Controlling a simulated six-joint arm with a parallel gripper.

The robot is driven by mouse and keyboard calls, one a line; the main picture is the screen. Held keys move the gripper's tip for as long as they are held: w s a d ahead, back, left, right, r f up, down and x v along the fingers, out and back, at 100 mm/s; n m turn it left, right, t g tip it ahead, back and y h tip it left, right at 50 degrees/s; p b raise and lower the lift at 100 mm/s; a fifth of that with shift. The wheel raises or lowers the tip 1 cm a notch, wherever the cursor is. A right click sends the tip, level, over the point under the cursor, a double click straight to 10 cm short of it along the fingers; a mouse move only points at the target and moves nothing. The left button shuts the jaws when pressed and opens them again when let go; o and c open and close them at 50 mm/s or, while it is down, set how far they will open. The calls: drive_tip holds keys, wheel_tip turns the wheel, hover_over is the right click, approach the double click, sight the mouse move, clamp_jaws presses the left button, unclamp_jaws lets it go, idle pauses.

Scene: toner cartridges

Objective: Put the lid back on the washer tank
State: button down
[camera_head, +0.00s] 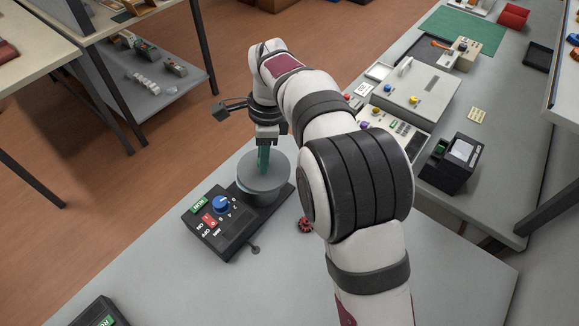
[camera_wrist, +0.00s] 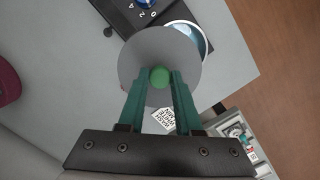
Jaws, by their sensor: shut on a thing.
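The grey round lid (camera_head: 278,174) is over the washer tank (camera_head: 262,197) in the head view. My gripper (camera_head: 263,168) points down onto the lid. In the wrist view the teal fingers of my gripper (camera_wrist: 160,80) are shut on the green knob of the lid (camera_wrist: 145,50). The lid covers much of the tank (camera_wrist: 205,42), but part of its rim and bluish inside shows past the lid's upper right edge. The lid is off-centre in that view and seems a little above the rim; the exact gap cannot be told.
The tank stands on a dark base (camera_head: 218,236) with a blue dial (camera_head: 221,204) and red switch. A small red part (camera_head: 305,225) lies to the right. A black box (camera_head: 452,163) and a pale machine (camera_head: 415,92) stand farther right. The front table is mostly clear.

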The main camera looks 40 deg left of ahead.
sight(253, 155)
drive_tip(key=a+m, duration=0.1)
drive_tip(key=m, duration=0.1)
drive_tip(key=a+m, duration=0.1)
drive_tip(key=m, duration=0.1)
drive_tip(key=w+a+m, duration=0.1)
drive_tip(key=a+m, duration=0.1)
drive_tip(key=shift+r+m+t, duration=0.15)
drive_tip(key=shift+m+t, duration=0.25)
drive_tip(key=shift+f, duration=3.15)
drive_tip(key=shift+f, duration=0.15)
drive_tip(key=shift+c, duration=0.2)
unclamp_jaws()
drive_tip(key=shift+r, duration=2.55)
